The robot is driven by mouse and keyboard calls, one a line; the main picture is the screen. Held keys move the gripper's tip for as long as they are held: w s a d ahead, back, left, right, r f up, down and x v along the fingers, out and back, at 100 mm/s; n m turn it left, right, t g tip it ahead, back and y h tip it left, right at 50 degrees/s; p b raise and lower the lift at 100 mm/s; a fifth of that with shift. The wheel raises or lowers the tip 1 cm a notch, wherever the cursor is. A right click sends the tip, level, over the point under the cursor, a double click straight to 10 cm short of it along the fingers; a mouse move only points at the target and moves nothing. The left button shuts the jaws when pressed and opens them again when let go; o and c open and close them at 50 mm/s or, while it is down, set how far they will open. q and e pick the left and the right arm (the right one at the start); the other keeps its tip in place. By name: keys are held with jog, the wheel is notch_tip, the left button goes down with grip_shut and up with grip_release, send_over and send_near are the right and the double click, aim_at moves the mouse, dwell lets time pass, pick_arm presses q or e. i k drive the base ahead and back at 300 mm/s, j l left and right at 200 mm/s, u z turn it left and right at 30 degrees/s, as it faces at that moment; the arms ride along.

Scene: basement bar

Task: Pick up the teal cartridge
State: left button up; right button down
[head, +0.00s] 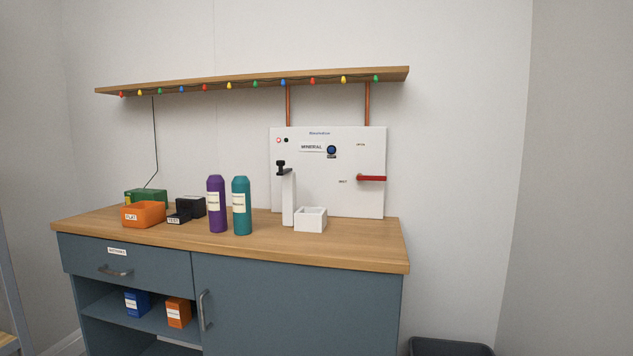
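The teal cartridge (242,207) is a tall cylinder with a narrower cap and a pale label. It stands upright on the wooden countertop (345,245), near its front edge. A purple cartridge (216,204) of similar shape stands upright close beside it on the left. Neither of my grippers shows in the head view, and nothing is seen holding the teal cartridge.
Right of the teal cartridge are a white post (288,198), a white open box (311,219) and a white panel (355,200) with a red lever (371,178). An orange bin (143,215) and a black box (191,206) stand left. A shelf (260,78) hangs above.

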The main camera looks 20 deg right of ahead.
aim_at(240, 185)
jog(key=i+j+z, duration=0.15)
jog(key=i+j, duration=0.4)
jog(key=i+j+z, duration=0.15)
jog(key=i+j, duration=0.45)
jog(key=i+j+z, duration=0.15)
jog(key=i+j, duration=0.4)
jog(key=j, duration=0.2)
